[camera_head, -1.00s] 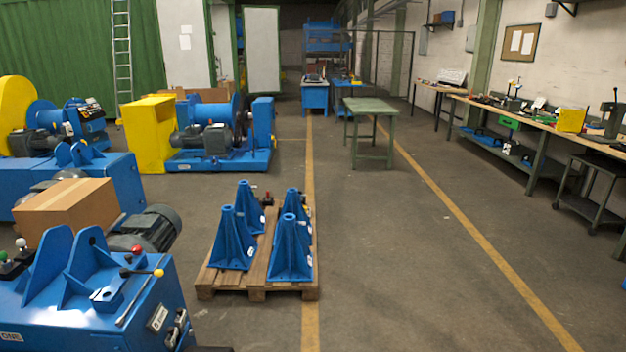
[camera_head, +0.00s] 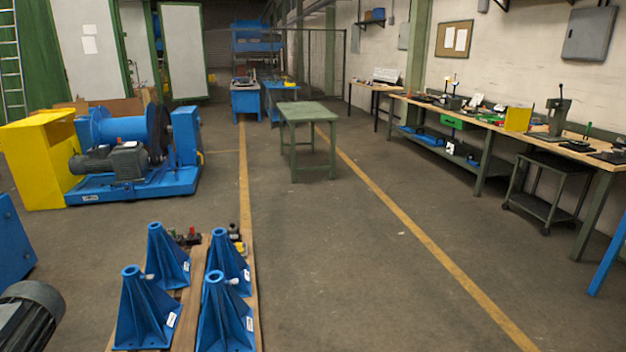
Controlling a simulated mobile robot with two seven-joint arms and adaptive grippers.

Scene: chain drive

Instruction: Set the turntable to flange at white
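I cannot make out a turntable with a flange or a white mark in this view. Small devices with upright levers stand on the long workbench (camera_head: 500,125) along the right wall, too small to tell apart. One is a grey press-like device (camera_head: 558,117) with a dark lever. Neither of my grippers shows in the head view.
A wooden pallet (camera_head: 188,318) with several blue conical stands (camera_head: 150,312) is close at the lower left. A blue and yellow winch machine (camera_head: 120,160) stands at left. A green table (camera_head: 308,112) is ahead. A dark cart (camera_head: 545,190) is by the bench. The middle floor is clear.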

